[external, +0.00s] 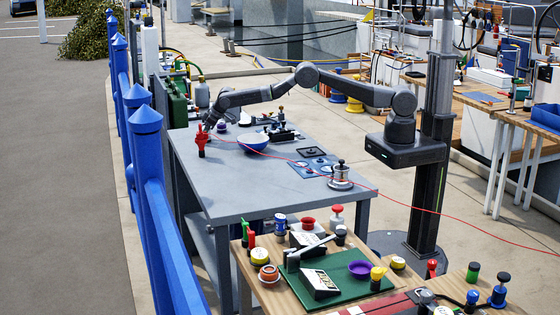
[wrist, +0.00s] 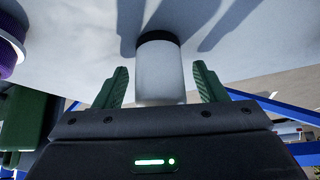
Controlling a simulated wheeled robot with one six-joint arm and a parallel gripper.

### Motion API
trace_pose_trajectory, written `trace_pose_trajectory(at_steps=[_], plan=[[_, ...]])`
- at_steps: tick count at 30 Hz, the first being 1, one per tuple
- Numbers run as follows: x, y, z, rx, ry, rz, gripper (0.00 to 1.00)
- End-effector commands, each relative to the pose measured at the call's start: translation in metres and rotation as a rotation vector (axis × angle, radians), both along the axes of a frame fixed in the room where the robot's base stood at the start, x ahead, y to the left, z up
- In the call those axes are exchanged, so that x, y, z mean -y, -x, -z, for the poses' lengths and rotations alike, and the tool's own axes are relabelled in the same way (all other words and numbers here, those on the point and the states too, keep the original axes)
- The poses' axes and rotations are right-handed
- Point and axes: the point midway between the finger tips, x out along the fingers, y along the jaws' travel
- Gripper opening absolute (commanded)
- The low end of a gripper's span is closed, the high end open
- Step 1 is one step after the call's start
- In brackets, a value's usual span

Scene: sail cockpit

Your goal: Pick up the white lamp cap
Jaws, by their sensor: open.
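The white lamp cap (wrist: 160,62) shows in the wrist view as a white cylinder with a dark band at its top in the picture. My gripper (wrist: 160,82) is open, with one green finger on each side of the cap. A gap shows between each finger and the cap. In the external view my gripper (external: 208,125) is low over the far left part of the grey table (external: 205,185). I cannot make out the cap there.
A red item (external: 201,141) stands right by my gripper. A purple-and-white item (wrist: 10,45) is close on the left in the wrist view. A blue bowl (external: 254,141) and dark fittings are to the right. The table's near left part is clear.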

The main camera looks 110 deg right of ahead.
Motion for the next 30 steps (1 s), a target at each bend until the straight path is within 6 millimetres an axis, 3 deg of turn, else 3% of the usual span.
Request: trace_pose_trajectory(at_steps=[5,13,23,30], plan=[[0.0,0.0,0.0,0.0,0.0,0.0,0.65],[0.0,0.0,0.0,0.001,0.0,0.0,0.16],[0.0,-0.001,-0.007,0.004,0.002,0.0,0.16],[0.0,-0.001,-0.05,0.006,0.003,0.0,0.16]])
